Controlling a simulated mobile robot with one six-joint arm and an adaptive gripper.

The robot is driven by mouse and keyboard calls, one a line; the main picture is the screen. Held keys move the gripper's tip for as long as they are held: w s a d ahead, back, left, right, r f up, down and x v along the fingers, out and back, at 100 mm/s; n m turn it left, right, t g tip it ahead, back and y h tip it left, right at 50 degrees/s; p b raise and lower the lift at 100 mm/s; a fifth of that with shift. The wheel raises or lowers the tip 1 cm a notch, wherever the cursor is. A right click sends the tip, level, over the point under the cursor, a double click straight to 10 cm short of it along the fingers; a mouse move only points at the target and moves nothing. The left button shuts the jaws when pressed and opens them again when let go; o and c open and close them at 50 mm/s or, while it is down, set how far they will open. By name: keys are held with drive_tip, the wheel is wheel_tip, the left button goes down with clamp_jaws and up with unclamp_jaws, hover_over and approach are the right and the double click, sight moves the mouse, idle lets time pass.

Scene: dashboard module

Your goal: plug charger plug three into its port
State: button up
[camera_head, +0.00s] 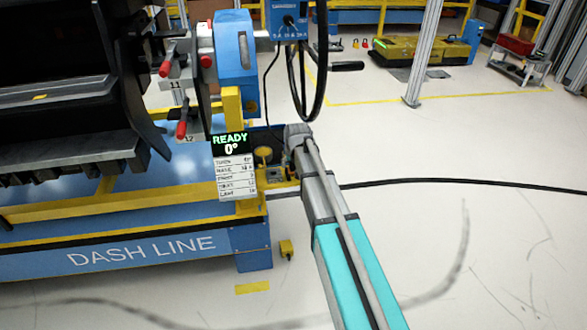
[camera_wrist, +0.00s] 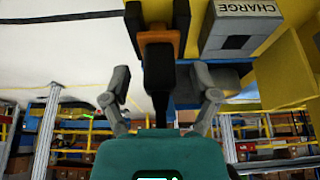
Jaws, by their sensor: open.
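In the wrist view, my gripper (camera_wrist: 160,88) is open, with one grey finger on each side of a black plug-like part (camera_wrist: 158,62) with an orange collar (camera_wrist: 158,42). Gaps show between the fingers and this part, and its top end sits at a dark bracket. I cannot read a number on it, so I cannot tell if it is charger plug three. A grey box marked CHARGE (camera_wrist: 243,30) with a dark square opening (camera_wrist: 235,42) is just to its right. In the head view my own arm hides the gripper and the plug area.
The blue and yellow DASH LINE frame (camera_head: 140,250) stands left of my arm, with a READY 0° sign (camera_head: 232,145) on it. A black cable (camera_head: 450,182) crosses to the right.

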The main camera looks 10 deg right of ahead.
clamp_jaws()
drive_tip(key=shift+r, duration=0.1)
idle(0.4)
wheel_tip(320, 180, up, 3)
drive_tip(key=p, duration=0.2)
drive_tip(key=shift+f+p, duration=0.2)
drive_tip(key=shift+p, duration=0.2)
drive_tip(key=s+a+r+p, duration=0.2)
drive_tip(key=s+r+p, duration=0.8)
drive_tip(key=s, duration=0.3)
drive_tip(key=shift+s, duration=0.4)
drive_tip(key=shift+r, duration=0.1)
